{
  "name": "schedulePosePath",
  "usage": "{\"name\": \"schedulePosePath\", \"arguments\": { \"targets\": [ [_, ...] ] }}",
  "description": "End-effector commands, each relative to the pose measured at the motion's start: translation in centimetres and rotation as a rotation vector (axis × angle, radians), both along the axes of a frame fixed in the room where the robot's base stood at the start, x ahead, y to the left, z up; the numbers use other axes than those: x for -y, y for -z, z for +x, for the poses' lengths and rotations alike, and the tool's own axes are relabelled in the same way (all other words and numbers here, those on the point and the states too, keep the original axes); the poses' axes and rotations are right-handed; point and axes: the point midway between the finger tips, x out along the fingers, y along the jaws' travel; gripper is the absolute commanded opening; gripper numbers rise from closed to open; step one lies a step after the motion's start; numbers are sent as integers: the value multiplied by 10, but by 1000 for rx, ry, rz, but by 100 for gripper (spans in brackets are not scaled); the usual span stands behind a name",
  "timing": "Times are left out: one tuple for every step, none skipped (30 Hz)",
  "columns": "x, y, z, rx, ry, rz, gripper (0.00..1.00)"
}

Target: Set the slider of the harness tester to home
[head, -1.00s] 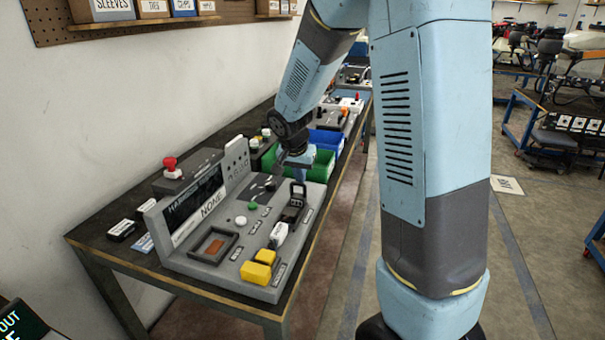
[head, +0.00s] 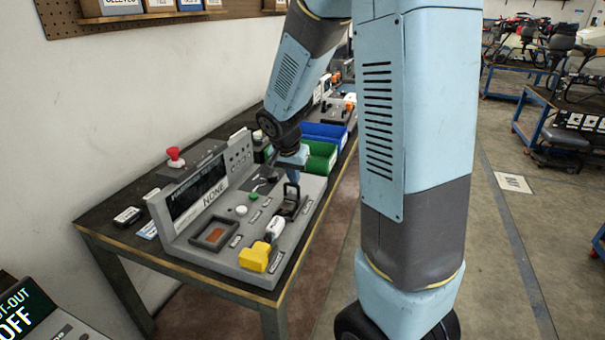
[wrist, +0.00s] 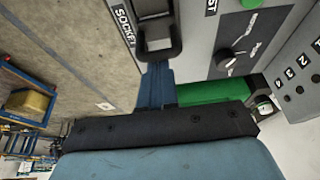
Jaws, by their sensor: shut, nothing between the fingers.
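The harness tester (head: 182,246) is a grey console on the bench, with an upright display reading NONE. Its sloped top carries a framed black socket part (head: 291,196), a green button (head: 254,196), a white button (head: 241,210), a dark rotary knob (wrist: 224,60), a recessed tray (head: 213,233) and a yellow plug (head: 254,257). I cannot make out which part is the slider. My gripper (head: 293,178) is shut and empty at the tester's far end, close to the socket part. In the wrist view its blue fingers (wrist: 157,85) overlap the edge of the socket part; contact is unclear.
Green (head: 320,158) and blue (head: 324,134) bins stand just beyond the tester. A red mushroom button (head: 175,157) on a grey box is behind its display. The wall runs along the left of the bench. Open floor (head: 500,260) lies to the right.

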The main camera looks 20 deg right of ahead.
Motion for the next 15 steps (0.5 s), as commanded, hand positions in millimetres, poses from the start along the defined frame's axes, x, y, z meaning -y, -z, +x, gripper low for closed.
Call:
{"name": "schedulePosePath", "arguments": {
  "targets": [
    [-6,2,-2,-4,-9,4,0],
    [-6,2,-1,-4,-9,4,0],
    [-5,2,0,-5,-8,5,0],
    [-3,1,1,-5,-8,5,0],
    [-2,1,2,-5,-7,5,0],
    [1,0,4,-4,-7,5,0],
    [4,0,6,-5,-6,4,0],
    [7,-1,8,-4,-5,4,0],
    [12,-2,12,-3,-4,3,0],
    [15,-3,14,-2,-4,3,0],
    [19,-4,17,-3,-1,3,0],
    [24,-5,20,-3,-1,2,0],
    [27,-6,22,-2,-1,2,0],
    [24,-13,20,2,-5,3,0],
    [23,-19,18,2,-5,3,0]
  ]
}}
